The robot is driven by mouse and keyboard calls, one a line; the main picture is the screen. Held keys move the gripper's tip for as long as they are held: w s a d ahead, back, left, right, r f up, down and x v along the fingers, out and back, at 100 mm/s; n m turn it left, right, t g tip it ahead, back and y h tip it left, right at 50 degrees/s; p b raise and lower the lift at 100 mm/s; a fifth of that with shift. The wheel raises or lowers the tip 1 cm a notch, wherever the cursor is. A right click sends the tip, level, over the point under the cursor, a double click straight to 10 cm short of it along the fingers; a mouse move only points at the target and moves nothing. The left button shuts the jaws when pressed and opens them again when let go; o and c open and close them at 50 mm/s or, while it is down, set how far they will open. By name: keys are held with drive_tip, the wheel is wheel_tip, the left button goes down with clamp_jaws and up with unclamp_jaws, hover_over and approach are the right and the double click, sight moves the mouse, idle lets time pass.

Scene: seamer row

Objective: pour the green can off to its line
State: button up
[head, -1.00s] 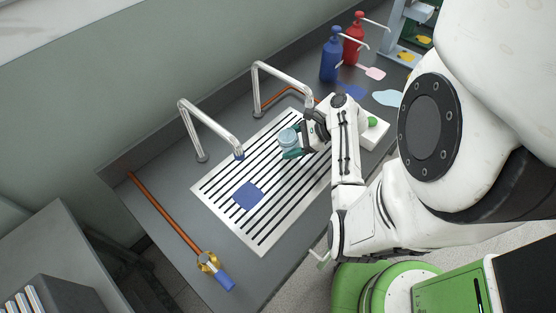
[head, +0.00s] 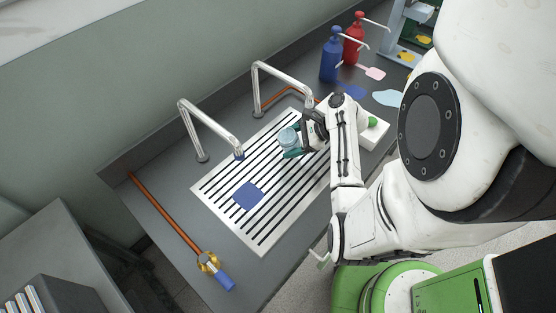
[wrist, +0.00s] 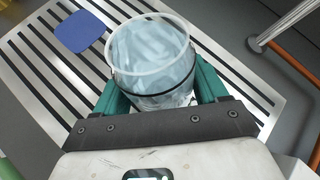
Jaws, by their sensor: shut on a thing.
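My gripper (wrist: 154,88) has teal fingers and is shut on a clear, pale-blue can (wrist: 151,52) with a white rim and a dark line around its side. The wrist view looks into its open top, where a pale, glassy content shows; its level against the line is hard to tell. In the head view the can (head: 288,138) is held over the slotted drain plate (head: 220,210), roughly upright. I see no clearly green can; the held one looks pale blue, with the teal fingers (head: 292,154) beside it.
A blue square (head: 248,196) lies on the plate. Two bent metal spouts (head: 208,122) (head: 282,72) stand behind it. A white block with a green knob (head: 373,122) is near my arm. Blue (head: 331,60) and red (head: 353,42) pump bottles stand at the back right. An orange rod (head: 165,217) lies left.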

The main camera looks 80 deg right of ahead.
drive_tip(key=shift+s+d+r+n+g+h, duration=0.15)
drive_tip(key=shift+r+n+g+h, duration=0.25)
drive_tip(key=shift+h, duration=0.3)
idle(2.3)
drive_tip(key=shift+w+f+m+t+y, duration=0.2)
drive_tip(key=shift+f+m+t+y, duration=0.35)
drive_tip(key=shift+t+y, duration=0.2)
drive_tip(key=shift+w+a+f+m+t+y, duration=0.3)
drive_tip(key=shift+a+f+m+t+y, duration=0.3)
drive_tip(key=shift+t+y, duration=0.3)
